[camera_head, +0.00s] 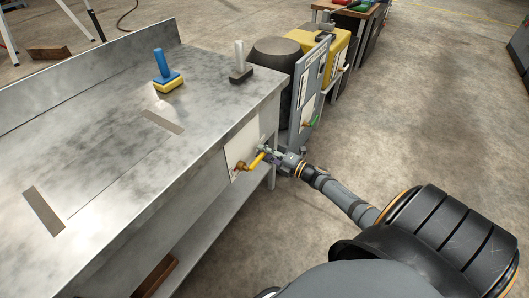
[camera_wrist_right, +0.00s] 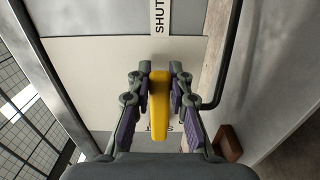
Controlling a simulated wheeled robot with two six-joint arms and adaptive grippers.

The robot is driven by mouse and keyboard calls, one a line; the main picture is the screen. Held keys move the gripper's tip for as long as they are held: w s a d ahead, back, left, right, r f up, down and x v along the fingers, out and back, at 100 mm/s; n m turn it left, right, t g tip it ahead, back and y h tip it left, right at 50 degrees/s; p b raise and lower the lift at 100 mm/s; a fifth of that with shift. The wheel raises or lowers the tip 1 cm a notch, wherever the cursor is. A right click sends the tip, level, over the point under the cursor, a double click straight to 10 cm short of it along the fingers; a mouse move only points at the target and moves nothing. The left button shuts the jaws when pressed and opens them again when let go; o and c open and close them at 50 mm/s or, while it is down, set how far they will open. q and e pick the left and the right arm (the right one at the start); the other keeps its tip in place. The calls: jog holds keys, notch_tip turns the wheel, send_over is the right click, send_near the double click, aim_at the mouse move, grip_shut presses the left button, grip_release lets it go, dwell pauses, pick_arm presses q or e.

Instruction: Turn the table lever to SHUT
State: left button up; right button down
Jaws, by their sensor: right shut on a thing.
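The yellow table lever (camera_head: 257,161) sits on a brass fitting (camera_head: 239,167) on a pale plate (camera_head: 243,146) at the table's end. In the head view it slants up and right from the fitting. My right gripper (camera_head: 268,153) is at its outer end. In the right wrist view the yellow lever (camera_wrist_right: 159,112) lies between the two fingers of my right gripper (camera_wrist_right: 160,80), which are shut on it. A SHUT label (camera_wrist_right: 159,16) is at the top of that view. A second label (camera_wrist_right: 160,128) is mostly hidden behind the lever. My left gripper is out of view.
The metal table (camera_head: 110,130) carries a blue-and-yellow block with a handle (camera_head: 167,72) and a grey one with a pale handle (camera_head: 239,63). Beyond its corner stand a grey panel (camera_head: 307,95), a dark drum (camera_head: 272,62) and a yellow machine (camera_head: 318,42).

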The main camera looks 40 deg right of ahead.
jog(key=c, duration=1.2)
grip_release()
jog(key=shift+s, duration=0.15)
jog(key=v, duration=1.1)
jog(key=shift+s+d, duration=0.2)
jog(key=shift+s, duration=0.15)
jog(key=shift+f, duration=0.15)
